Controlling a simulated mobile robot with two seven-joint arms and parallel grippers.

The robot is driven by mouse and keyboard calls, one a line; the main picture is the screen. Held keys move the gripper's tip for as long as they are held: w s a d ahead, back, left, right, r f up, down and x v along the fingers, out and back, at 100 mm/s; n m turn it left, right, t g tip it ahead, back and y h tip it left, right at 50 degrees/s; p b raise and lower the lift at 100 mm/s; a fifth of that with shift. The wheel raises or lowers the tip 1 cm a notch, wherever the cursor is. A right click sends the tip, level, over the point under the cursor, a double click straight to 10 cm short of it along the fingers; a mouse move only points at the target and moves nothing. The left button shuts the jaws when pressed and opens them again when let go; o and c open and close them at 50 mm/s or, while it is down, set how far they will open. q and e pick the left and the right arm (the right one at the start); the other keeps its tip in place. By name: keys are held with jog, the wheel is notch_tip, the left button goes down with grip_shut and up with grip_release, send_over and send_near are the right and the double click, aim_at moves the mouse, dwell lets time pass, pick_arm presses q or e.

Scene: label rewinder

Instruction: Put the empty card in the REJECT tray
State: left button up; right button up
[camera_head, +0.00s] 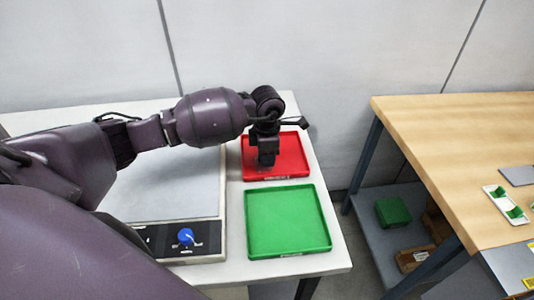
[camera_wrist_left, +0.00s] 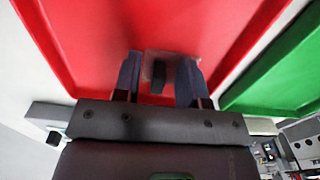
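The red tray (camera_head: 290,142) lies on the white table, behind the green tray. My left gripper (camera_head: 266,160) points down over the red tray, near its left side. In the left wrist view the two fingers (camera_wrist_left: 160,80) stand apart over the red tray floor (camera_wrist_left: 80,40). A small pale, see-through card-like piece (camera_wrist_left: 152,57) with a dark patch shows between and just beyond the fingertips, against the red floor. I cannot tell whether it touches a finger. The head view hides it behind the gripper. My right gripper is out of view.
The empty green tray (camera_head: 288,222) sits in front of the red one. A grey-topped machine with a blue knob (camera_head: 186,236) stands at the left. A wooden table (camera_head: 450,140) stands at the right across a gap, with a white holder (camera_head: 505,204) on it.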

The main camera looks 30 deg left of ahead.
pick_arm(q)
notch_tip(320, 180, up, 12)
jog(key=shift+r, duration=0.15)
dwell(0.5)
dwell(0.4)
